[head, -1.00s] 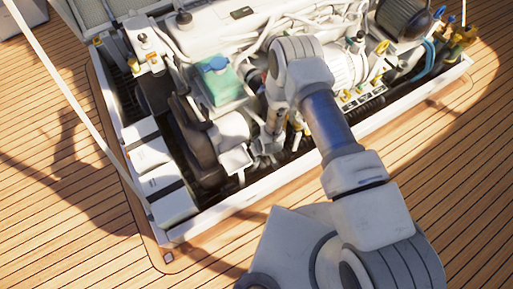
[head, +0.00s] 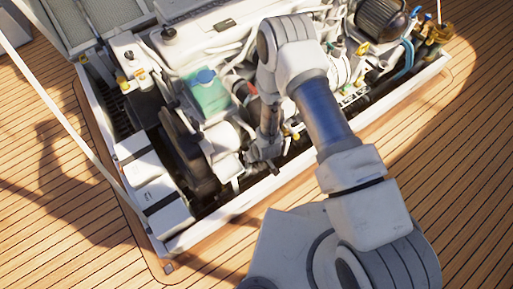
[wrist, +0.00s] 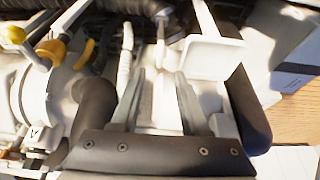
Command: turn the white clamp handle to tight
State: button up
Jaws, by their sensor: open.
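My gripper (head: 262,158) points down into the engine hatch, beside a white cylindrical part (head: 222,137). In the wrist view my gripper (wrist: 158,75) is open, its two grey fingers apart with nothing clasped. A pale white surface (wrist: 163,100) shows between and beyond the fingers. A white block with a narrow bar (wrist: 213,55) lies just past the right fingertip. I cannot tell for sure whether this is the clamp handle, or whether a finger touches it. In the head view my arm and gripper hide part of this area.
Yellow-handled fittings (wrist: 52,48) stand to the left in the wrist view. A black hose (wrist: 247,110) runs close by the right finger. A turquoise tank (head: 210,95) and white boxes (head: 158,192) sit in the hatch. Wooden deck (head: 60,220) surrounds it.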

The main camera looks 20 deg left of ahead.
jog(key=p+v, duration=0.2)
jog(key=v, duration=0.6)
jog(key=shift+r, duration=0.25)
jog(key=w+d+r+m+t+h, duration=0.1)
jog(key=w+d+r, duration=0.25)
jog(key=r, duration=0.65)
jog(key=w+d+r+m, duration=0.2)
jog(key=w+d+r, duration=0.15)
jog(key=r, duration=0.65)
jog(key=w+d+r+m+t+h, duration=0.1)
jog(key=w+d+r, duration=0.25)
jog(key=r, duration=0.65)
jog(key=s+d+r+m, duration=0.2)
jog(key=s+d+r, duration=0.1)
jog(key=d+r, duration=0.3)
jog(key=s+d+r+m, duration=0.1)
jog(key=s+d+r, duration=0.15)
jog(key=r, duration=0.55)
jog(key=s+d+r+m+t+h, duration=0.1)
jog(key=s+d+r+m, duration=0.1)
jog(key=s+d+r, duration=0.3)
jog(key=s+d+r+m+h, duration=0.1)
jog(key=s+d+r, duration=0.1)
jog(key=s, duration=0.5)
notch_tip(320, 180, up, 18)
jog(key=p, duration=1.8)
